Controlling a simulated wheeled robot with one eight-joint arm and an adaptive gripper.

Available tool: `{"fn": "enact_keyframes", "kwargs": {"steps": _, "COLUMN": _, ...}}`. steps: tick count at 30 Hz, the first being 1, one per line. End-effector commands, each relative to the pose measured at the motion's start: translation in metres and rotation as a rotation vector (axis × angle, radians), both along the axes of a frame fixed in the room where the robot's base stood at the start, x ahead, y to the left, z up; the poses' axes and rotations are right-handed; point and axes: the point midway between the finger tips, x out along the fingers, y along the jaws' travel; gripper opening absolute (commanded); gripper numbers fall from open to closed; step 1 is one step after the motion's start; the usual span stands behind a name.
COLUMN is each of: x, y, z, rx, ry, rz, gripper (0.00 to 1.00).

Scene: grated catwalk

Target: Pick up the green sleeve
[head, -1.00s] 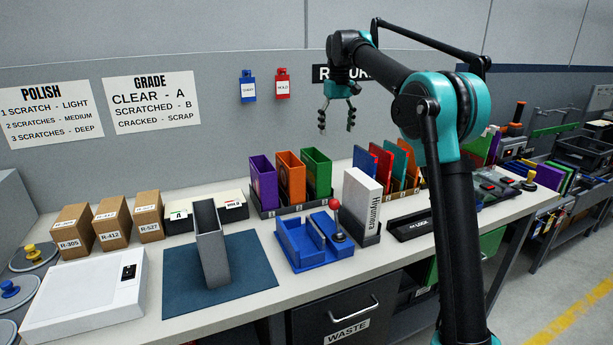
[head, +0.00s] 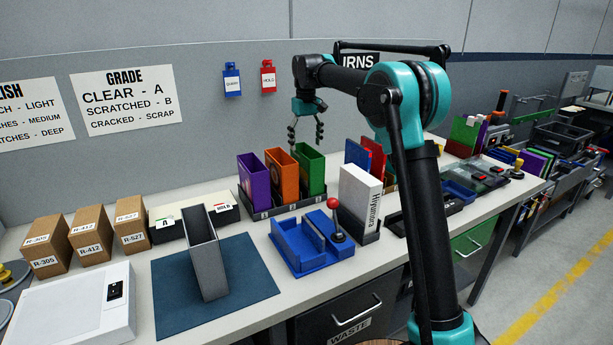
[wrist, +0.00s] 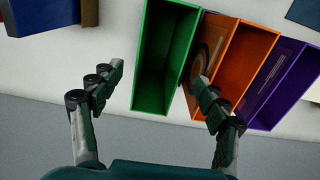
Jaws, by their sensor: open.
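The green sleeve (head: 312,174) is an open-topped upright box at the right end of a row in a dark rack, beside an orange sleeve (head: 281,178) and a purple sleeve (head: 252,178). My gripper (head: 306,138) is open and empty, pointing down just above the green sleeve. In the wrist view the green sleeve (wrist: 165,62) shows its open, empty inside between my gripper's fingers (wrist: 158,76). The left finger is over the bench beside it. The right finger overlaps the orange sleeve (wrist: 237,66) in the picture.
A white box (head: 359,195) stands right of the sleeves. A blue fixture with a red-knobbed lever (head: 334,205) is in front. A grey sleeve (head: 204,255) stands on a blue mat (head: 252,276). The wall (head: 190,150) is close behind the rack.

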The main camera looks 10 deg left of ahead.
Motion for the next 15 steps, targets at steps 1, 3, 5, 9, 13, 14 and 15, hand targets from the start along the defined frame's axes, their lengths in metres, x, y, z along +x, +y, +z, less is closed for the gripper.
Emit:
{"fn": "enact_keyframes", "kwargs": {"steps": 1, "x": 0.0, "y": 0.0, "z": -0.008, "rx": 0.0, "ry": 0.0, "rz": 0.0, "gripper": 0.75}}
{"fn": "enact_keyframes", "kwargs": {"steps": 3, "x": 0.0, "y": 0.0, "z": -0.016, "rx": 0.0, "ry": 0.0, "rz": 0.0, "gripper": 0.75}}
{"fn": "enact_keyframes", "kwargs": {"steps": 5, "x": 0.0, "y": 0.0, "z": -0.02, "rx": 0.0, "ry": 0.0, "rz": 0.0, "gripper": 0.75}}
{"fn": "enact_keyframes", "kwargs": {"steps": 9, "x": 0.0, "y": 0.0, "z": -0.027, "rx": 0.0, "ry": 0.0, "rz": 0.0, "gripper": 0.75}}
{"fn": "enact_keyframes", "kwargs": {"steps": 13, "x": -0.001, "y": -0.002, "z": -0.043, "rx": 0.0, "ry": 0.0, "rz": 0.0, "gripper": 0.75}}
{"fn": "enact_keyframes", "kwargs": {"steps": 14, "x": -0.001, "y": -0.002, "z": -0.048, "rx": 0.0, "ry": 0.0, "rz": 0.0, "gripper": 0.75}}
{"fn": "enact_keyframes", "kwargs": {"steps": 15, "x": -0.001, "y": -0.003, "z": -0.054, "rx": 0.0, "ry": 0.0, "rz": -0.001, "gripper": 0.75}}
